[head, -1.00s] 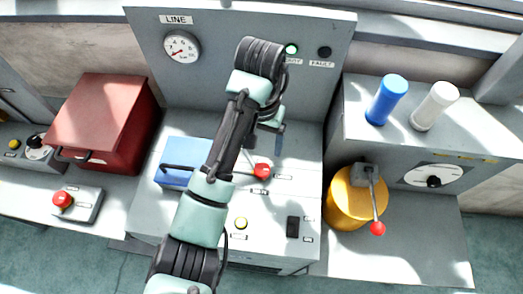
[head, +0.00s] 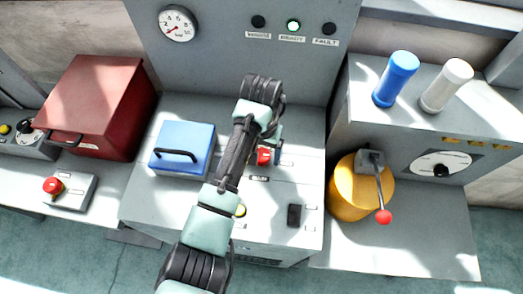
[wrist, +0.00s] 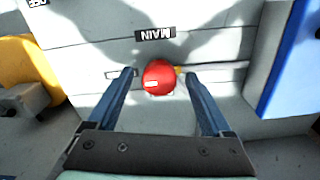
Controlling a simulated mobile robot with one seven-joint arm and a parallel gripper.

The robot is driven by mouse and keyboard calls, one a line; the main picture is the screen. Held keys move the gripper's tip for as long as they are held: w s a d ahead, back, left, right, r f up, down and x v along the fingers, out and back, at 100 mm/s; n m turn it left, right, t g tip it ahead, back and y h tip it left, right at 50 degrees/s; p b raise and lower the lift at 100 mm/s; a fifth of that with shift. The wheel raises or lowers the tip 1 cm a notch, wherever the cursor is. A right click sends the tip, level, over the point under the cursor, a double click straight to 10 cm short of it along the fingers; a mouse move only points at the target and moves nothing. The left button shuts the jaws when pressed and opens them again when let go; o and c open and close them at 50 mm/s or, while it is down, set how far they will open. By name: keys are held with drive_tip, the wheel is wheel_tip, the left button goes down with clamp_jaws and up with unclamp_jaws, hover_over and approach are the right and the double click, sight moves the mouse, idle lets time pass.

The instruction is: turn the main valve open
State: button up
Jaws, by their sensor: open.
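The main valve shows as a red ball knob (wrist: 158,77) beside a "MAIN" label (wrist: 155,34) in the wrist view. In the head view the red knob (head: 264,157) is on the centre console, partly hidden by my arm. My gripper (wrist: 159,71) is open, with one blue finger on each side of the knob in the wrist view. I see a gap on both sides and cannot tell how far the fingertips reach down beside it. In the head view my gripper (head: 276,152) is at the knob, mostly hidden behind my wrist.
A blue lidded box (head: 182,150) stands left of the knob. A red box (head: 97,107) is farther left. To the right are a yellow drum (head: 349,192) and a red-tipped lever (head: 384,216). The green lamp (head: 293,26) is lit on the back panel.

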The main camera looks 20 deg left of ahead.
clamp_jaws()
idle(0.4)
drive_tip(key=shift+r+n+p, duration=0.1)
drive_tip(key=shift+n+p, duration=0.2)
drive_tip(key=shift+p, duration=0.05)
drive_tip(key=n+p, duration=0.2)
drive_tip(key=shift+d+r+n+p, duration=0.15)
drive_tip(key=shift+n+p, duration=0.15)
drive_tip(key=n+p, duration=0.3)
drive_tip(key=n, duration=0.2)
drive_tip(key=shift+w, duration=0.1)
drive_tip(key=n+p, duration=0.1)
drive_tip(key=n, duration=0.4)
drive_tip(key=shift+w, duration=0.1)
drive_tip(key=n+p, duration=0.1)
drive_tip(key=n, duration=0.3)
drive_tip(key=shift+n, duration=0.3)
